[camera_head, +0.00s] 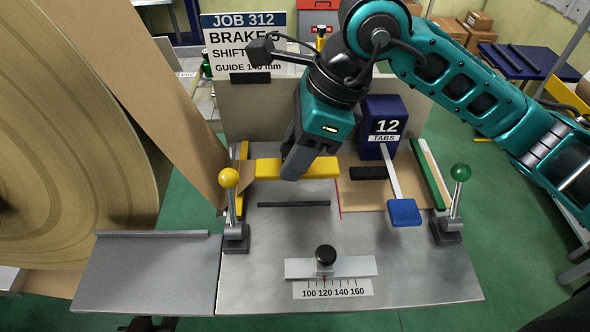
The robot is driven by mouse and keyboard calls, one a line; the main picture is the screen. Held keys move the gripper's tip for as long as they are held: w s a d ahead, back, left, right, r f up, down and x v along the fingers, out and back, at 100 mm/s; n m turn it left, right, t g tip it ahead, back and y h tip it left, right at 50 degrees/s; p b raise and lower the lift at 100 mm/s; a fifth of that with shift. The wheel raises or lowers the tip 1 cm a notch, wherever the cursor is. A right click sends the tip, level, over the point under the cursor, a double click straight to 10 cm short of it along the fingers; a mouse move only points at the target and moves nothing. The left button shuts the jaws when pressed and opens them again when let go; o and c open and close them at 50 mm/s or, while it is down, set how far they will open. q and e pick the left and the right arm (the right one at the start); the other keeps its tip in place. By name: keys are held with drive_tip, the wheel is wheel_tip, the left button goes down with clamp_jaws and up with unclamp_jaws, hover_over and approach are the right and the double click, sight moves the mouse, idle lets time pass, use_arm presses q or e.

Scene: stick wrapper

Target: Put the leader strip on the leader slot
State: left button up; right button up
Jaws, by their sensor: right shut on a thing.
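The leader strip seems to be the yellow bar (325,172) that lies across the rear of the grey table, with a brown sheet at its left end. My right gripper (294,172) points down and is shut on this bar near its middle, hiding part of it. A narrow dark slot (293,204), which looks like the leader slot, runs across the table just in front of the bar, apart from it. My left gripper is not in view.
A yellow-knobbed lever (229,178) and a green-knobbed lever (460,175) flank the grey table (400,270). A blue "12 TABS" box (385,125) and blue paddle (403,212) are at right. A large brown roll (70,140) fills the left. A black-knobbed guide (300,268) sits in front.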

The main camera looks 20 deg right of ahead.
drive_tip(key=shift+f, duration=2.2)
drive_tip(key=shift+f+b, duration=0.15)
drive_tip(key=shift+b, duration=0.15)
drive_tip(key=o, duration=1)
drive_tip(key=shift+o, duration=0.2)
drive_tip(key=v, duration=1.2)
drive_tip(key=shift+r, duration=0.2)
